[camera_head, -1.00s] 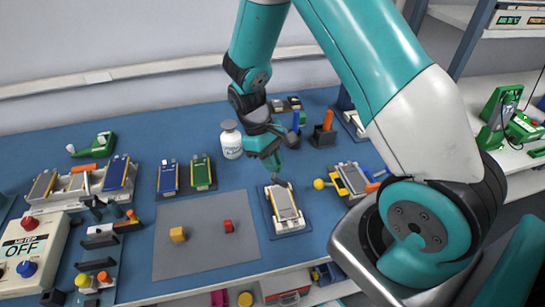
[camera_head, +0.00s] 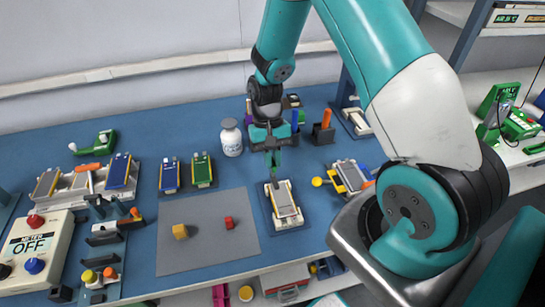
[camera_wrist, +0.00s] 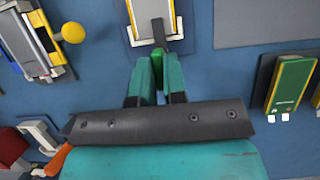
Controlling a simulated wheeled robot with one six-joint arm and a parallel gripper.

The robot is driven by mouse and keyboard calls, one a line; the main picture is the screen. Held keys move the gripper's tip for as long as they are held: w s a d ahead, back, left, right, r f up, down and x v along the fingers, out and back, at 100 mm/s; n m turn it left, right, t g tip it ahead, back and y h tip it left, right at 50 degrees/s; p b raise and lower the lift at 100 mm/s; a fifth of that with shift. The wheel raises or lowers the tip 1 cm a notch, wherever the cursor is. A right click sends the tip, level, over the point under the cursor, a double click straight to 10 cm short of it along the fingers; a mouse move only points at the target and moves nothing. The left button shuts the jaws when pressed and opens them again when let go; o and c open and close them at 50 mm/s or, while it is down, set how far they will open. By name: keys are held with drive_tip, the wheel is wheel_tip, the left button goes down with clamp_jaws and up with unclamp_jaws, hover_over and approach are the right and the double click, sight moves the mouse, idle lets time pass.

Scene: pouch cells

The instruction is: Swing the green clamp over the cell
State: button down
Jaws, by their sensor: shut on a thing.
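The cell (camera_head: 284,199), grey with a yellow edge, lies in a white fixture (camera_head: 290,222) right of the grey mat. In the wrist view the cell (camera_wrist: 151,10) shows at the top, cut off by the frame edge. The green clamp (camera_wrist: 157,60) is between my fingertips, with a dark bar reaching from it to the near end of the cell. My gripper (camera_wrist: 158,75) is shut on its green part. In the head view my gripper (camera_head: 273,165) points down at the fixture's back end, and the clamp is mostly hidden there.
A white bottle (camera_head: 231,138) stands left of my arm. A blue cell (camera_head: 170,176) and a green cell (camera_head: 202,170) lie further left. A fixture with a yellow knob (camera_head: 317,182) is close on the right. The grey mat (camera_head: 205,250) holds two small cubes.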

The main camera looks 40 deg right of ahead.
drive_tip(key=shift+w, duration=0.1)
idle(0.4)
drive_tip(key=c, duration=1.2)
unclamp_jaws()
drive_tip(key=b+v, duration=0.1)
drive_tip(key=v, duration=1.6)
drive_tip(key=shift+d+r, duration=0.1)
drive_tip(key=shift+r, duration=0.15)
drive_tip(key=s+a+r+n+t, duration=0.1)
drive_tip(key=s+a+r+n, duration=0.1)
drive_tip(key=s+a+n, duration=0.2)
drive_tip(key=s+a+r+n+t+y, duration=0.1)
drive_tip(key=s+a+r+n, duration=0.2)
drive_tip(key=s+a, duration=0.5)
drive_tip(key=s+a+r+n+t+y, duration=0.1)
drive_tip(key=s+a+r+n+t, duration=0.1)
drive_tip(key=s+a, duration=0.4)
drive_tip(key=shift+s+a+r+n, duration=0.1)
drive_tip(key=shift+s+r+n, duration=0.15)
drive_tip(key=shift+s+n, duration=0.35)
drive_tip(key=shift+s+a+r+n, duration=0.15)
drive_tip(key=shift+s+r+n, duration=0.1)
drive_tip(key=shift+s, duration=0.65)
drive_tip(key=shift+s+a+r+n, duration=0.1)
drive_tip(key=shift+s+r+n, duration=0.1)
drive_tip(key=shift+s+n, duration=0.4)
